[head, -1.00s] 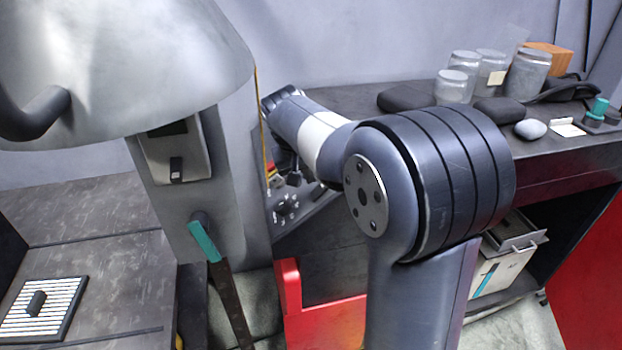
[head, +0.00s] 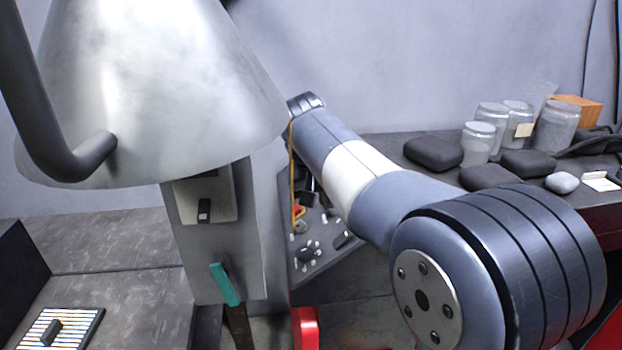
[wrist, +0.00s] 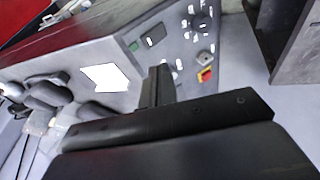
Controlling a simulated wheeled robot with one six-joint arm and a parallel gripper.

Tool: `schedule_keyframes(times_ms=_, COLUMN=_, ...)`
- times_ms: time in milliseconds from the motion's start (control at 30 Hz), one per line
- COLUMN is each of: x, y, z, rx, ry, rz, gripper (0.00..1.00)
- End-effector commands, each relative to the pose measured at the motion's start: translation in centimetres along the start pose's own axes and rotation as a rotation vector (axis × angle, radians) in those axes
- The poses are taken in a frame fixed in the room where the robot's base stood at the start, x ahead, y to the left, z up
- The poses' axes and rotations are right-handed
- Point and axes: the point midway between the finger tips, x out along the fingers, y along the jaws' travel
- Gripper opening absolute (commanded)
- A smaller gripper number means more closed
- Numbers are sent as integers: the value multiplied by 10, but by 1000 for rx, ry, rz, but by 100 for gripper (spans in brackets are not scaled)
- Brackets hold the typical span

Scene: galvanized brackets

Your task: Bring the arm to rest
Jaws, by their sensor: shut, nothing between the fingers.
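My arm crosses the right half of the head view, from the large dark-banded joint at the lower right up to the far end beside the control panel (head: 312,250). My gripper is hidden from the head view, behind the machine body and arm links. In the wrist view my gripper (wrist: 162,82) shows as dark fingers closed together, with nothing between them. Behind the fingers are a grey panel with a red and yellow button (wrist: 205,75) and a bright white patch (wrist: 105,77).
A large grey metal hood (head: 150,100) with a dark curved handle fills the left. On the bench at right are glass jars (head: 478,143), dark pads (head: 433,152), a grey stone (head: 561,182) and an orange block (head: 578,110). A striped grille (head: 60,328) lies lower left.

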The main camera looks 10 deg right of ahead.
Motion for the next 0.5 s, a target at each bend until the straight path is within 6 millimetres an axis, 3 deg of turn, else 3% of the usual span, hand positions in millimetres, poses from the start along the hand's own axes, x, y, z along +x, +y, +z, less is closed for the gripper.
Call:
schedule_keyframes(times_ms=267, x=25, y=0, z=0, rx=1, ry=-4, rz=1, gripper=0)
schedule_keyframes(times_ms=500, x=69, y=1, z=0, rx=1, ry=-5, rz=2, gripper=0)
